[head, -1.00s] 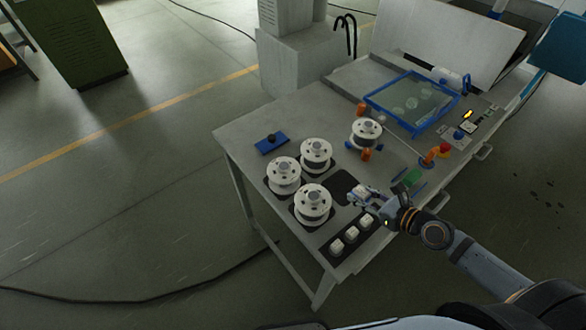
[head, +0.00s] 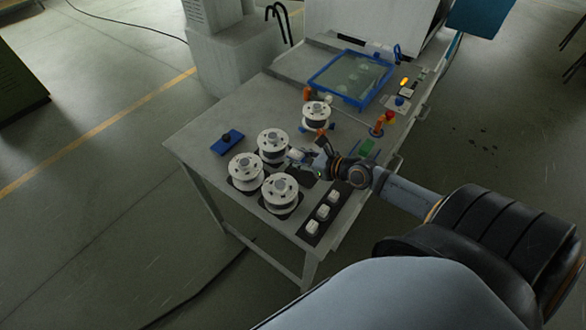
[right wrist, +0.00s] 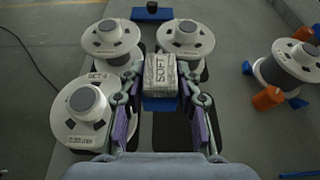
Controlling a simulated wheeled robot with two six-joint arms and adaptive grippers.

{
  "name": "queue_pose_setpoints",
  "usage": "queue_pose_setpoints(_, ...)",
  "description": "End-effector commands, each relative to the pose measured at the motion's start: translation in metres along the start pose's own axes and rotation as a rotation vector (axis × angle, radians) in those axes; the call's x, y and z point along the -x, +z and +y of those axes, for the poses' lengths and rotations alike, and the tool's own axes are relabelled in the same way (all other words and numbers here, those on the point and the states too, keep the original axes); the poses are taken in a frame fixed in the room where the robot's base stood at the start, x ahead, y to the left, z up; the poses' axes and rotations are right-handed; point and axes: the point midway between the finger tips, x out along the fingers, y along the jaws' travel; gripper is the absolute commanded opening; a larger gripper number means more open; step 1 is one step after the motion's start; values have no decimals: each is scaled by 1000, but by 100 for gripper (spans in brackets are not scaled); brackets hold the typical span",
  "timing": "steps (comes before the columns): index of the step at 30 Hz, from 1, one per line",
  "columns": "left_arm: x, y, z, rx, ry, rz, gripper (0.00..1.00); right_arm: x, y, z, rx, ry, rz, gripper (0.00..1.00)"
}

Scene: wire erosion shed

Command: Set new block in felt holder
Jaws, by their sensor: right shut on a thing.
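My right gripper (head: 298,156) is shut on a whitish block (right wrist: 161,72) lettered "SOFT" and holds it above the table, beside the rearmost of the grouped wire spools. In the right wrist view the block sits between the fingertips of the gripper (right wrist: 160,82). A blue piece (right wrist: 160,104) shows directly under the block's near edge; I cannot tell whether it belongs to the block. Several similar white blocks (head: 323,211) stand on a black strip at the table's front. I cannot make out for sure which part is the felt holder. My left gripper is not in view.
White spools (head: 246,167) stand on dark mats left of the gripper. Another spool (head: 317,112) stands farther back beside orange pieces (right wrist: 268,97). A blue plate with a black knob (head: 227,141) lies at the left. A blue-framed panel (head: 351,77) is at the back.

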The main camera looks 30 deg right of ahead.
Motion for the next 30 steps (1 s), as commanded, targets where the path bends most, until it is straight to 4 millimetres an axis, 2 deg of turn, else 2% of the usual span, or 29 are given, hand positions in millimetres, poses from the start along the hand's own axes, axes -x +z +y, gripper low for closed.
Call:
queue_pose_setpoints(1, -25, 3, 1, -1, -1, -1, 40, -15, -18, -8, -2, -3, -3, 0)
queue_pose_setpoints(3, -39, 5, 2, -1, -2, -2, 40, -26, -27, -17, -2, -3, -4, 0)
queue_pose_setpoints(6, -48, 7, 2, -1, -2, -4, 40, -38, -34, -26, -2, -2, -4, 0)
queue_pose_setpoints(14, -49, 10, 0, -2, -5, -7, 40, -45, -37, -33, 0, -1, 0, 0)
queue_pose_setpoints(17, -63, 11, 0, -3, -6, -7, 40, -56, -48, -40, -2, -1, -2, 0)
queue_pose_setpoints(21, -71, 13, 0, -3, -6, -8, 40, -64, -68, -38, -3, -1, -1, 0)
queue_pose_setpoints(30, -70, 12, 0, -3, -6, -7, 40, -64, -70, -38, 0, 0, -1, 0)
